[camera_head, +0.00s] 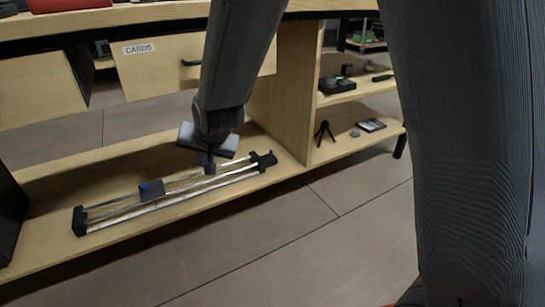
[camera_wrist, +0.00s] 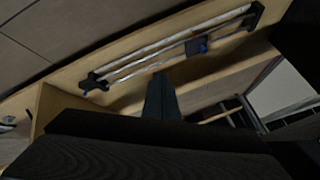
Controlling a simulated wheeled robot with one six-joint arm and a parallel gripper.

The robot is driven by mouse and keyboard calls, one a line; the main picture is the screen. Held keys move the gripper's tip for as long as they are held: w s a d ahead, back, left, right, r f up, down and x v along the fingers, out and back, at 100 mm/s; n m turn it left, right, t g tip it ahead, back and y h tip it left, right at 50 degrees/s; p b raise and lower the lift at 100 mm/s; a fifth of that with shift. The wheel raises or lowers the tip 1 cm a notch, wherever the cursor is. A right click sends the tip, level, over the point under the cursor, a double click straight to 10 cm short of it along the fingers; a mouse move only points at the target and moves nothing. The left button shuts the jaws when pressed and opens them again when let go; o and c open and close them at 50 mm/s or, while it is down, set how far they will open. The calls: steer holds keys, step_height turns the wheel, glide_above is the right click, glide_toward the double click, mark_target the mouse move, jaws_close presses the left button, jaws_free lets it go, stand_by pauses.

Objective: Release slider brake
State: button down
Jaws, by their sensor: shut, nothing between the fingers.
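The camera slider lies on the lower wooden shelf, with pale parallel rails (camera_head: 185,192) between dark end blocks. It runs along the top of the wrist view (camera_wrist: 150,60). Its dark carriage (camera_head: 151,190) with a blue part sits toward the left end; the carriage also shows in the wrist view (camera_wrist: 194,46) with a small blue part beside it. The right end block (camera_head: 263,160) has a dark protrusion; a small blue spot shows at that end in the wrist view. Which part is the brake is unclear. My gripper (camera_head: 209,168) is shut and empty, over the right half of the rails; contact is unclear.
A wooden divider (camera_head: 293,95) stands right of the slider. A drawer labelled CARDS (camera_head: 150,68) hangs open above the shelf. A small tripod (camera_head: 324,132) and other items stand on the right shelves. The floor in front is clear.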

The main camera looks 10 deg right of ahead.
steer(key=w+d+f+m+t, duration=0.2)
steer(key=w+d+f+m, duration=0.15)
steer(key=w, duration=0.45)
steer(key=w+d+f+m+t, duration=0.25)
steer(key=w+f, duration=0.25)
steer(key=w, duration=0.3)
steer(key=w+d+f+m+t, duration=0.2)
steer(key=d+f, duration=0.2)
steer(key=d, duration=0.1)
steer(key=w+d+f+m+t+h, duration=0.1)
steer(key=w+d+f+m+t, duration=0.1)
steer(key=d+f, duration=0.2)
steer(key=w+d+f+m+t+h, duration=0.1)
steer(key=w+d+f+m+t, duration=0.1)
steer(key=d+f, duration=0.2)
steer(key=shift+d+f+m+b, duration=0.2)
steer(key=shift+d+m+b, duration=0.1)
steer(key=shift+d, duration=0.7)
steer(key=s+d+f+m+t+h, duration=0.1)
steer(key=s+d+f+m+t, duration=0.2)
steer(key=s+d+f, duration=0.3)
steer(key=shift+s+d+f+m+t+h, duration=0.2)
steer(key=shift+s+d+m+t+h, duration=0.15)
steer(key=shift+d+m, duration=0.55)
steer(key=shift+d, duration=0.15)
